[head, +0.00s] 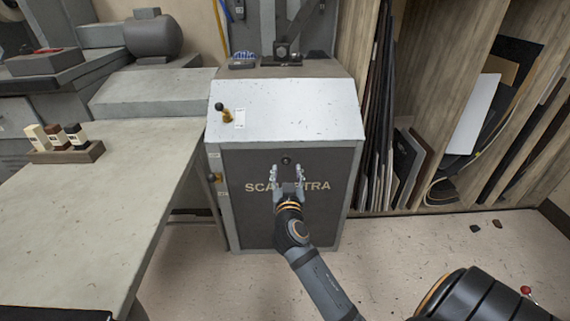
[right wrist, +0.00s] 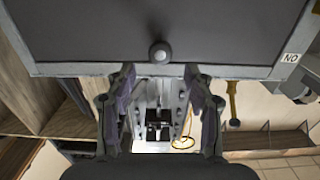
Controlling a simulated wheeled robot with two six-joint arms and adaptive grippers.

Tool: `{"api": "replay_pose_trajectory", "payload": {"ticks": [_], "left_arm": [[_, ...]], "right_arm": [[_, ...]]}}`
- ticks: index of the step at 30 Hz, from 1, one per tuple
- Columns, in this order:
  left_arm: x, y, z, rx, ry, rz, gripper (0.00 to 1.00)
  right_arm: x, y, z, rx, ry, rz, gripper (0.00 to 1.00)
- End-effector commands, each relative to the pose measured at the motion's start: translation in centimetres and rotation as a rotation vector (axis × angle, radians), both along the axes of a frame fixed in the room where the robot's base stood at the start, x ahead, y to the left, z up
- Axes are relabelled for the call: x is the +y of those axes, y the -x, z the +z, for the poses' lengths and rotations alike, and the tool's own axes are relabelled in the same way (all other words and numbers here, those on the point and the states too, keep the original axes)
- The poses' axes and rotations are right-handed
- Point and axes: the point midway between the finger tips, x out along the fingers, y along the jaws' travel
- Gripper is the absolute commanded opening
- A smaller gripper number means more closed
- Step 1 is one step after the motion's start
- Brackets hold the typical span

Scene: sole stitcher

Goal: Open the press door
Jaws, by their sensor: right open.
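The press is a grey cabinet with a pale sloped top (head: 285,110). Its dark front door (head: 325,200) with partly covered lettering looks shut in the head view. A small round dark knob (head: 286,160) sits near the door's top middle. In the right wrist view the knob (right wrist: 161,53) stands out near the edge of the dark panel (right wrist: 160,25). My right gripper (head: 288,170) is open and empty in front of the door, just below the knob. Its two fingertips (right wrist: 160,78) lie either side of the knob's line, apart from it. My left gripper is not in view.
A lever with a black ball (head: 219,106) stands on the sloped top's left side. A grey table (head: 90,215) with a wooden rack (head: 65,152) of small bottles is at left. Wooden shelves (head: 450,90) with leaning sheets are at right. The floor (head: 400,250) before the press is clear.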

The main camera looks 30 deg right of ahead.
Motion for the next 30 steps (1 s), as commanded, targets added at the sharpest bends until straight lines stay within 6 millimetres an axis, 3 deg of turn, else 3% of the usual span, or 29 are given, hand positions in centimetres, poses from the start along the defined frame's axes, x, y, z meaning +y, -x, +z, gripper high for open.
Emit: {"api": "replay_pose_trajectory", "payload": {"ticks": [7, 18, 30], "left_arm": [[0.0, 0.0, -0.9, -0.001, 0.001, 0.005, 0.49], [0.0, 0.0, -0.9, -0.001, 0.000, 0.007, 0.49], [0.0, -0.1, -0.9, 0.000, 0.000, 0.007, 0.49]], "right_arm": [[-2.2, -3.7, -0.1, 0.000, 0.001, 0.000, 0.53], [-2.7, -4.4, -0.1, 0.002, -0.001, 0.000, 0.53], [-2.7, -4.4, -0.1, 0.000, -0.001, 0.001, 0.00]]}}
